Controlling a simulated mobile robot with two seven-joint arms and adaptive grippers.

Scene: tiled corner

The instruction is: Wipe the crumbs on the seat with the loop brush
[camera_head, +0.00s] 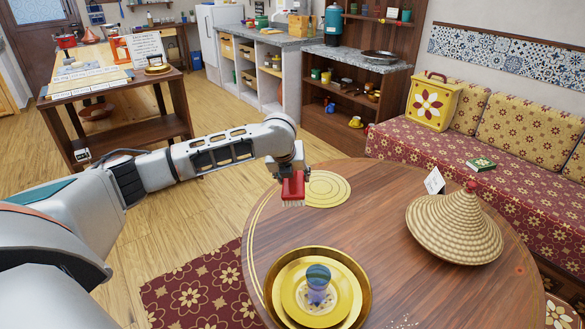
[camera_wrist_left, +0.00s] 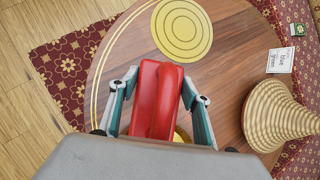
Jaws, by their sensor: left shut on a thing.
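My left gripper (camera_head: 291,168) is shut on a red brush (camera_head: 292,187) with pale bristles pointing down. It hangs above the wooden round table (camera_head: 370,222), beside a yellow ringed mat (camera_head: 327,188). In the left wrist view the red brush (camera_wrist_left: 157,95) sits between the fingers of my left gripper (camera_wrist_left: 157,88); its bristles are hidden there. Small pale crumbs (camera_head: 404,323) lie on the table near the bottom edge, right of a golden tray (camera_head: 364,310). The red patterned bench seat (camera_head: 430,157) stands behind; I see no crumbs on it. My right gripper is not in view.
The golden tray holds a plate and a blue-purple glass (camera_head: 318,280). A woven cone lid (camera_head: 455,232) and a small sign card (camera_head: 434,182) stand on the table's right. The table between tray and lid is mostly clear. A yellow box (camera_head: 431,103) and green book (camera_head: 480,164) are on the bench.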

